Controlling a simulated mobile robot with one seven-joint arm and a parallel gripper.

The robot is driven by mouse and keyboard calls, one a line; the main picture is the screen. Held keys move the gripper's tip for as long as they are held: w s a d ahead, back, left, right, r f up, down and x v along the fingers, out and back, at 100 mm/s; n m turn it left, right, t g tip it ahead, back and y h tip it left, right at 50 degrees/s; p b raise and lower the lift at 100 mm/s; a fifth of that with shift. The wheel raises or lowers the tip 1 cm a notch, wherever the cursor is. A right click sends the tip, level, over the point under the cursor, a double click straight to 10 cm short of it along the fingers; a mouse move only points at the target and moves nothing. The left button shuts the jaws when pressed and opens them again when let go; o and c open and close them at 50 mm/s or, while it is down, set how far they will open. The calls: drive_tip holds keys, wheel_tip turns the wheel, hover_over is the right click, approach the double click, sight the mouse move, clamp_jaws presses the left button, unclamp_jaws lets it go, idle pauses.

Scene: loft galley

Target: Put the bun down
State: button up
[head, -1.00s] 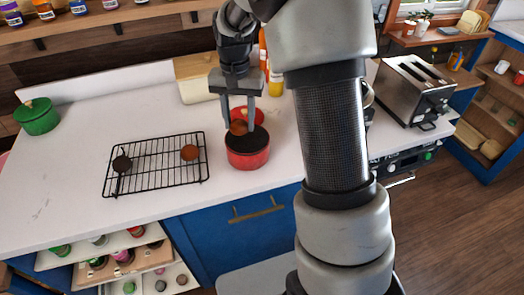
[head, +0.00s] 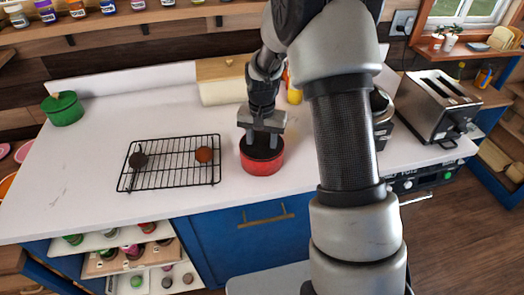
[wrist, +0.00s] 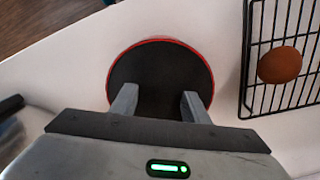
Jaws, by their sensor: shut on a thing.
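My gripper (head: 262,140) points down at the open red pot (head: 262,165), its fingertips at or inside the rim. The fingers stand apart by about a bun's width. The bun held between them a second ago is hidden now in both views. In the wrist view the pot's dark inside (wrist: 160,65) shows beyond and between the fingers (wrist: 158,102). A brown round bun (head: 204,155) sits on the black wire rack (head: 170,184) left of the pot. It also shows in the wrist view (wrist: 279,65).
A dark round item (head: 138,160) lies on the rack. A pale box (head: 222,82) is behind my gripper. The counter left of the rack is clear.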

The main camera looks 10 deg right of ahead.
drive_tip(key=shift+f, duration=0.3)
drive_tip(key=o, duration=1)
